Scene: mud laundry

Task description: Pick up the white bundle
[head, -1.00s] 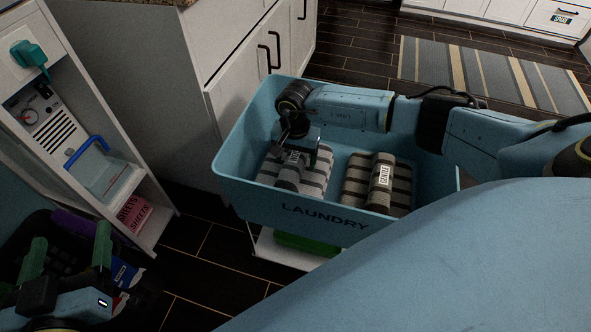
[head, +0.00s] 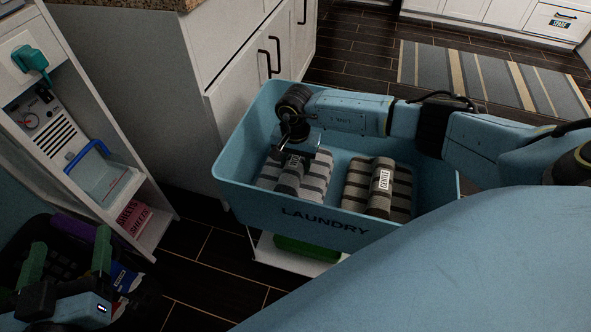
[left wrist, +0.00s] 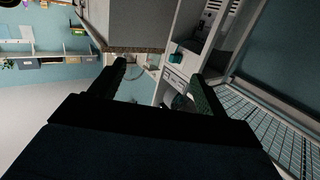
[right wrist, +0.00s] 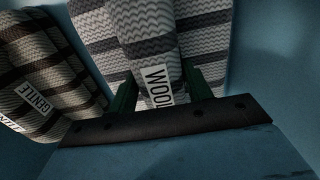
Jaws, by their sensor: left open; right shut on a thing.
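A pale bundle with grey stripes and a "WOOL" label (right wrist: 140,30) lies in the left part of the blue laundry basket (head: 325,228). It also shows in the head view (head: 291,185), partly hidden by my right gripper (head: 298,150). My right gripper reaches down into the basket. In the right wrist view its green fingers (right wrist: 160,92) are on either side of the bundle's raised roll, shut on it. The bundle still appears to be low in the basket. My left gripper (head: 70,255) is open and empty at the lower left, away from the basket.
A darker striped bundle labelled "GENTLE" (head: 379,190) lies to the right in the same basket. White cabinets (head: 245,90) stand behind the basket. A shelf unit (head: 150,200) is at left, and a dark crate (head: 40,240) shows below my left gripper.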

